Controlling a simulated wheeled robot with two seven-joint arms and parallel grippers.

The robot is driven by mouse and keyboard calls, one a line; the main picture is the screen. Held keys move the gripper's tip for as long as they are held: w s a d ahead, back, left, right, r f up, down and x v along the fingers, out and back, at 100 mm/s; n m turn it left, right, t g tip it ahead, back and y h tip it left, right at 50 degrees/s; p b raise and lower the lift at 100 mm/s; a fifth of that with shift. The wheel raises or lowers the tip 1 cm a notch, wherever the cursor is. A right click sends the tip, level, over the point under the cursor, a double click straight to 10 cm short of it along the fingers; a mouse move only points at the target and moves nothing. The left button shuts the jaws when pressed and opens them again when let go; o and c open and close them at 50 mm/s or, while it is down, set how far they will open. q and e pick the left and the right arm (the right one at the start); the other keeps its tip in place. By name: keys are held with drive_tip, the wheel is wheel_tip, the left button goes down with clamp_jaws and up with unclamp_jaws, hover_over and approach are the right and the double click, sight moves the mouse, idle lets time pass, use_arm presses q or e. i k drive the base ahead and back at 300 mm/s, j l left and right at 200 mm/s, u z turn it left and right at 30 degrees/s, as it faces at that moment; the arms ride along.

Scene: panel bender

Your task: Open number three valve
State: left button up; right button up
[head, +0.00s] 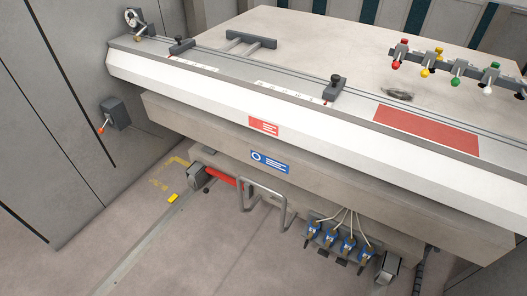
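Several small valves with blue handles stand in a row under the front of the machine, low in the head view. From the left, the third valve (348,245) sits between the second valve (331,237) and the rightmost valve (366,255); the first valve (313,230) is at the left end. Pale hoses run from them up beneath the machine. No numbers on them are readable, and I cannot tell which handles are open or closed. Neither of my grippers is in view.
A grey metal loop handle (265,200) stands left of the valves, beside a red cylinder (222,174). The machine's white front edge (290,118) overhangs them. Coloured knobs (455,82) line the top right. A wall switch (115,115) is at left. The floor (200,260) at lower left is clear.

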sight(341, 261)
drive_tip(key=z, duration=1.15)
